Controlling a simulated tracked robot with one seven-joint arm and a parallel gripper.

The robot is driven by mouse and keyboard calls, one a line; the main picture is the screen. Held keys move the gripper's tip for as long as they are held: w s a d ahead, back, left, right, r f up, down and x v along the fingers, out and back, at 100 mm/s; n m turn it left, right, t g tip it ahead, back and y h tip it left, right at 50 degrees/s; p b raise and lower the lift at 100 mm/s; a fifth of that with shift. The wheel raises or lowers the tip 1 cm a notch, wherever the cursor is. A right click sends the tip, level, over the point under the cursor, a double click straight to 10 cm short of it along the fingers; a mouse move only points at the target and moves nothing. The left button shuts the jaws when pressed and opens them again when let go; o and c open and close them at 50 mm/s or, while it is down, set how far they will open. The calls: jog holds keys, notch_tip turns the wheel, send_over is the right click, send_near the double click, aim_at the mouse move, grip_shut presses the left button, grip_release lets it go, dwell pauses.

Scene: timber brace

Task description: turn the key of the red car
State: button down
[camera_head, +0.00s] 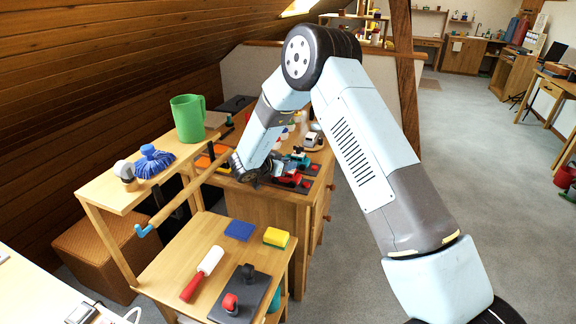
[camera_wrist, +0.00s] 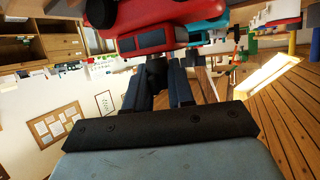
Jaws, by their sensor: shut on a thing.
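The red car (camera_head: 289,181) sits on a dark board on the wooden cabinet, just right of the end of my arm. In the wrist view the red car (camera_wrist: 165,18) fills the top, with a dark window and dark wheels. My gripper (camera_wrist: 160,82) is right at the car, its two dark fingers closed on a small dark piece (camera_wrist: 156,70), which looks like the key. The fingers hide most of the key, so its angle cannot be told. In the head view my wrist hides the fingertips.
A teal and white toy vehicle (camera_head: 299,160) stands close behind the red car. More toys sit farther back on the cabinet. A wooden rail (camera_head: 186,198) lies left of my wrist.

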jog(key=shift+w+d+r, duration=0.2)
jog(key=shift+w+d, duration=0.1)
jog(key=shift+d, duration=0.1)
jog(key=c, duration=1.3)
grip_release()
jog(key=shift+w+f, duration=0.1)
jog(key=o, duration=0.3)
jog(key=shift+a, duration=0.1)
jog(key=shift+s+a+f, duration=0.1)
jog(key=shift+s, duration=0.1)
jog(key=shift+s+a, duration=0.1)
jog(key=shift+a, duration=0.05)
jog(key=shift+v, duration=3.5)
